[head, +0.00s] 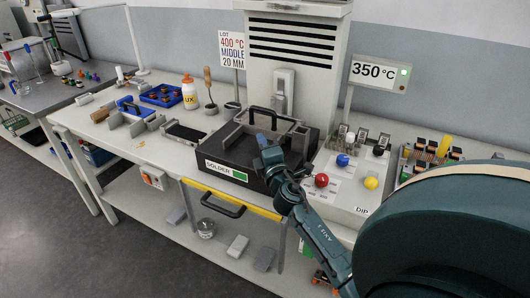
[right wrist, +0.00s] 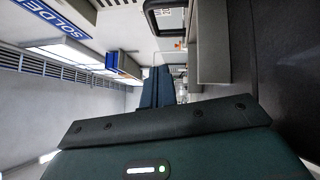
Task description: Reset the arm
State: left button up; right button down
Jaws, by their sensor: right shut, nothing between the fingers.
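My right arm comes in from the lower right in the head view. Its gripper (head: 264,143) is in front of the black solder unit (head: 228,170), overlapping its front right part in the picture. I cannot tell whether they touch. In the right wrist view the two blue fingers (right wrist: 164,88) lie together with nothing between them. My left gripper is in neither view.
A dip station (head: 345,200) with red, blue and yellow knobs stands right of the solder unit. A yellow-edged drawer (head: 232,200) with a black handle is below. A white bottle (head: 188,92) and blue tray (head: 161,94) stand on the left part of the bench.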

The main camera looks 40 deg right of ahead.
jog(key=shift+v, duration=1.5)
jog(key=shift+a, duration=0.15)
jog(key=s+a+f+m+g+y, duration=0.2)
jog(key=s+a+f, duration=0.4)
jog(key=a, duration=0.3)
jog(key=s+a+f+m+g+y+p, duration=0.1)
jog(key=s+a+f+m+g+y, duration=0.2)
jog(key=s+a+f+m+y, duration=0.2)
jog(key=s+a+f+m+g+y+p, duration=0.1)
jog(key=s+a+f+m+g+y, duration=0.1)
jog(key=s+a+f+m, duration=0.3)
jog(key=s+a+f+y, duration=0.1)
jog(key=s+a, duration=0.3)
jog(key=a, duration=0.3)
jog(key=shift+s+a+f+y, duration=0.3)
jog(key=shift+s+a+f, duration=0.05)
jog(key=shift+s, duration=0.05)
